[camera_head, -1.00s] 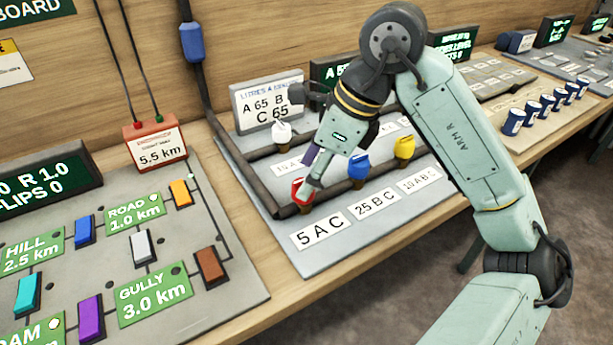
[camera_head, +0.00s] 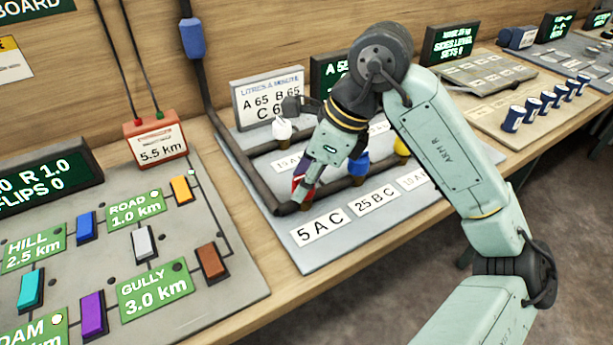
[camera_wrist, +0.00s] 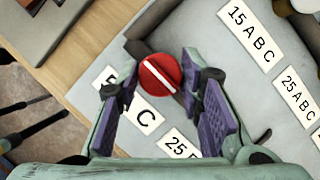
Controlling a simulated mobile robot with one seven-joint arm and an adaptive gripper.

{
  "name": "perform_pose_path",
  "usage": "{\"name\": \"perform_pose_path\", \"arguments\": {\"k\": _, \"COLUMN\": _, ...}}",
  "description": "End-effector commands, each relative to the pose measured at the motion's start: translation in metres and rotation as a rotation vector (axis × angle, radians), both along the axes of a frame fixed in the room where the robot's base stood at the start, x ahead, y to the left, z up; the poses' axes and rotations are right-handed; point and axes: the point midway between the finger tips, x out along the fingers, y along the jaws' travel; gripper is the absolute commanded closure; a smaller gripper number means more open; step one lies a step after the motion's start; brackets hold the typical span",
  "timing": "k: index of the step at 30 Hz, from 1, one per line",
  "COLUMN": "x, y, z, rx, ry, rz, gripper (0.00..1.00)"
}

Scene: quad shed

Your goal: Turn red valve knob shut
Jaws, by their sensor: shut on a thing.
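The red valve knob (camera_wrist: 153,80) is round with a white stripe across its top. In the wrist view the stripe runs diagonally from upper left to lower right. My gripper (camera_wrist: 160,84) has one purple-padded finger on each side of the knob and is shut on it. In the head view my gripper (camera_head: 302,187) reaches down over the red knob (camera_head: 295,184), which is mostly hidden behind the fingers.
A blue knob (camera_head: 358,168) and a partly covered yellow knob (camera_head: 401,146) stand to the right. A white knob (camera_head: 281,130) stands behind on another pipe. A litres-a-minute sign (camera_head: 262,97) stands at the back. A route board (camera_head: 225,285) lies to the left.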

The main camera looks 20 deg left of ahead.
Motion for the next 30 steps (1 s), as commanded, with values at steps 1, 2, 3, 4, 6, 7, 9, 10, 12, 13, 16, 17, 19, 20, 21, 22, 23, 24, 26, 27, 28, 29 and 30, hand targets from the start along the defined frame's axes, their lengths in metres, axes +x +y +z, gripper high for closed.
{"name": "perform_pose_path", "arguments": {"k": 1, "x": 0.0000, "y": 0.0000, "z": 0.0001, "rx": 0.000, "ry": 0.000, "rz": 0.000, "gripper": 0.79}}
{"name": "perform_pose_path", "arguments": {"k": 2, "x": 0.0000, "y": 0.0000, "z": 0.0001, "rx": 0.000, "ry": 0.000, "rz": 0.000, "gripper": 0.81}}
{"name": "perform_pose_path", "arguments": {"k": 3, "x": 0.0000, "y": 0.0000, "z": 0.0001, "rx": 0.000, "ry": 0.000, "rz": 0.000, "gripper": 0.84}}
{"name": "perform_pose_path", "arguments": {"k": 4, "x": 0.0000, "y": 0.0000, "z": 0.0001, "rx": 0.000, "ry": 0.000, "rz": 0.000, "gripper": 0.86}}
{"name": "perform_pose_path", "arguments": {"k": 6, "x": 0.0000, "y": 0.0000, "z": 0.0001, "rx": 0.000, "ry": 0.000, "rz": 0.000, "gripper": 0.90}}
{"name": "perform_pose_path", "arguments": {"k": 7, "x": 0.0000, "y": 0.0000, "z": 0.0001, "rx": 0.000, "ry": 0.000, "rz": 0.000, "gripper": 0.92}}
{"name": "perform_pose_path", "arguments": {"k": 9, "x": 0.0000, "y": 0.0000, "z": 0.0001, "rx": 0.000, "ry": 0.000, "rz": 0.000, "gripper": 0.94}}
{"name": "perform_pose_path", "arguments": {"k": 10, "x": 0.0000, "y": -0.0001, "z": 0.0001, "rx": 0.000, "ry": 0.000, "rz": -0.001, "gripper": 0.94}}
{"name": "perform_pose_path", "arguments": {"k": 12, "x": 0.0000, "y": -0.0001, "z": -0.0004, "rx": 0.000, "ry": 0.000, "rz": -0.005, "gripper": 0.94}}
{"name": "perform_pose_path", "arguments": {"k": 13, "x": 0.0000, "y": -0.0001, "z": -0.0006, "rx": 0.000, "ry": -0.001, "rz": -0.009, "gripper": 0.94}}
{"name": "perform_pose_path", "arguments": {"k": 16, "x": -0.0001, "y": -0.0002, "z": -0.0017, "rx": -0.001, "ry": -0.002, "rz": -0.030, "gripper": 0.94}}
{"name": "perform_pose_path", "arguments": {"k": 17, "x": -0.0001, "y": -0.0002, "z": -0.0020, "rx": -0.001, "ry": -0.002, "rz": -0.040, "gripper": 0.94}}
{"name": "perform_pose_path", "arguments": {"k": 19, "x": -0.0001, "y": -0.0005, "z": -0.0029, "rx": -0.003, "ry": -0.004, "rz": -0.070, "gripper": 0.94}}
{"name": "perform_pose_path", "arguments": {"k": 20, "x": -0.0001, "y": -0.0005, "z": -0.0033, "rx": -0.002, "ry": -0.004, "rz": -0.085, "gripper": 0.94}}
{"name": "perform_pose_path", "arguments": {"k": 21, "x": -0.0002, "y": -0.0005, "z": -0.0038, "rx": -0.002, "ry": -0.004, "rz": -0.109, "gripper": 0.94}}
{"name": "perform_pose_path", "arguments": {"k": 22, "x": -0.0004, "y": -0.0007, "z": -0.0041, "rx": -0.002, "ry": -0.005, "rz": -0.127, "gripper": 0.94}}
{"name": "perform_pose_path", "arguments": {"k": 23, "x": -0.0006, "y": -0.0008, "z": -0.0046, "rx": -0.002, "ry": -0.005, "rz": -0.149, "gripper": 0.94}}
{"name": "perform_pose_path", "arguments": {"k": 24, "x": -0.0008, "y": -0.0006, "z": -0.0049, "rx": -0.002, "ry": -0.005, "rz": -0.179, "gripper": 0.94}}
{"name": "perform_pose_path", "arguments": {"k": 26, "x": -0.0009, "y": -0.0008, "z": -0.0054, "rx": -0.003, "ry": -0.006, "rz": -0.229, "gripper": 0.94}}
{"name": "perform_pose_path", "arguments": {"k": 27, "x": -0.0010, "y": -0.0008, "z": -0.0056, "rx": -0.002, "ry": -0.007, "rz": -0.265, "gripper": 0.94}}
{"name": "perform_pose_path", "arguments": {"k": 28, "x": -0.0011, "y": -0.0006, "z": -0.0056, "rx": -0.002, "ry": -0.007, "rz": -0.292, "gripper": 0.94}}
{"name": "perform_pose_path", "arguments": {"k": 29, "x": -0.0014, "y": -0.0007, "z": -0.0058, "rx": -0.003, "ry": -0.007, "rz": -0.320, "gripper": 0.94}}
{"name": "perform_pose_path", "arguments": {"k": 30, "x": -0.0017, "y": -0.0005, "z": -0.0058, "rx": -0.002, "ry": -0.006, "rz": -0.357, "gripper": 0.94}}
